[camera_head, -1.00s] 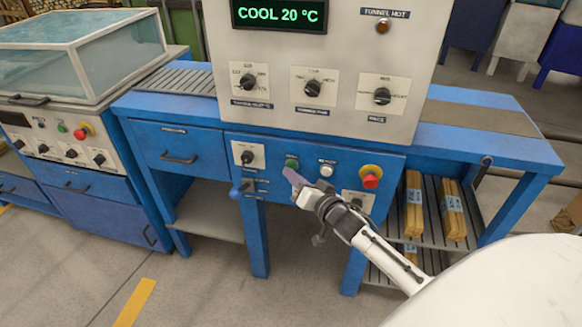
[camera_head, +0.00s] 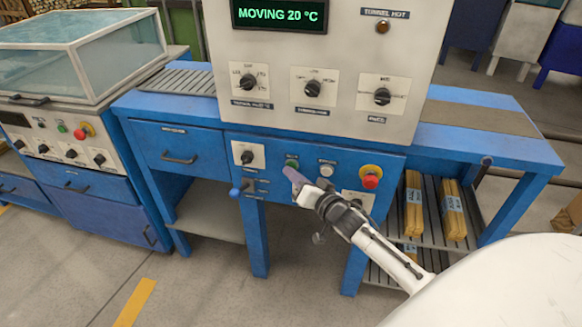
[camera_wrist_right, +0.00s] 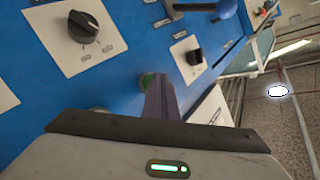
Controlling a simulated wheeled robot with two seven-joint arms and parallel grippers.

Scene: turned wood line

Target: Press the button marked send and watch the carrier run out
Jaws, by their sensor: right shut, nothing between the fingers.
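The blue panel (camera_head: 240,138) below the white cabinet carries a green button (camera_head: 291,161) and a pale button (camera_head: 326,169); their labels are too small to read. The display (camera_head: 281,15) reads "MOVING 20 °C". My right gripper (camera_head: 290,175) is shut and empty, its tips at the green button. In the right wrist view the shut fingers (camera_wrist_right: 161,98) partly cover the green button (camera_wrist_right: 147,80); I cannot tell whether they touch it. No carrier shows. My left gripper is out of view.
A red stop button (camera_head: 371,179) on yellow sits right of the gripper, and a blue lever (camera_head: 237,191) at left. Knobs (camera_head: 312,88) are on the white cabinet. A slatted track (camera_head: 185,81) lies left and a dark belt (camera_head: 475,117) right; both look clear.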

